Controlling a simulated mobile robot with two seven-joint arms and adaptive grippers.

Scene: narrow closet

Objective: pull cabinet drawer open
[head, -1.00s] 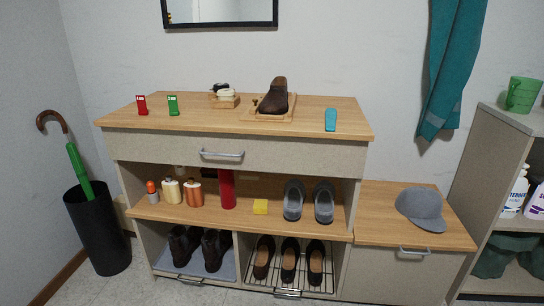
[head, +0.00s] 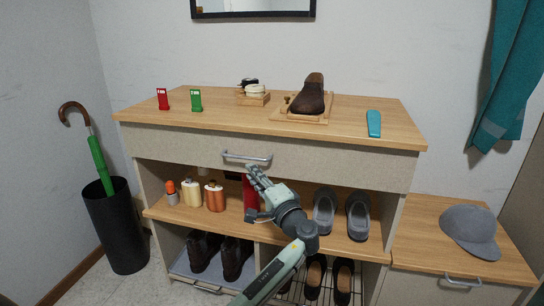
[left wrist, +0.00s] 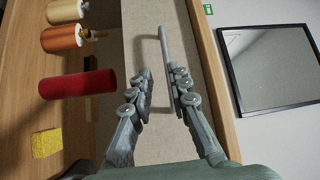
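The cabinet's wide top drawer (head: 300,160) is closed, its front flush under the wooden top. Its silver bar handle (head: 247,157) is on the middle of the front. My left gripper (head: 257,175) is just below and in front of the handle. In the left wrist view, my left gripper (left wrist: 160,75) has its fingers apart, and the handle (left wrist: 165,45) runs into the space between them, close to the right finger. I cannot tell whether they touch. My right gripper is not in view.
A red cylinder (head: 250,197), bottles (head: 214,197) and grey shoes (head: 358,215) stand on the shelf below the drawer. A shoe on a wooden stand (head: 308,97) and small items sit on top. A black umbrella bin (head: 117,230) is at left, a low cabinet with a cap (head: 470,230) at right.

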